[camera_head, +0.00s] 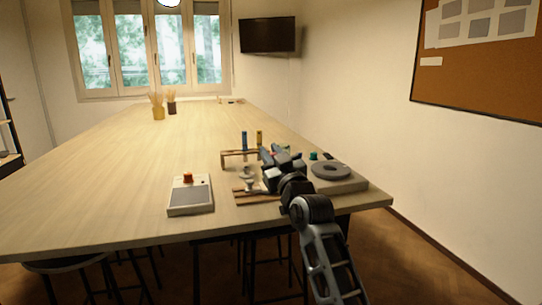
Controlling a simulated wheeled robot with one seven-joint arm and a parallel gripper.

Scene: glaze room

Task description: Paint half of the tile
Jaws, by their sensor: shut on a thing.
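My gripper (271,163) is at the right part of the long wooden table, among small tools. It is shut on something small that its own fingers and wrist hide. I cannot make out a brush in it. I cannot pick out the tile with certainty. A pale box (331,184) with a dark round disc (331,170) on top stands just right of my gripper. A low wooden rack (227,157) with blue (244,140) and yellow (259,137) upright pieces stands behind and left of my gripper.
A green piece (313,155) is behind the disc. Pots (158,112) with sticks stand at the back. The table's left and middle (110,170) are clear.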

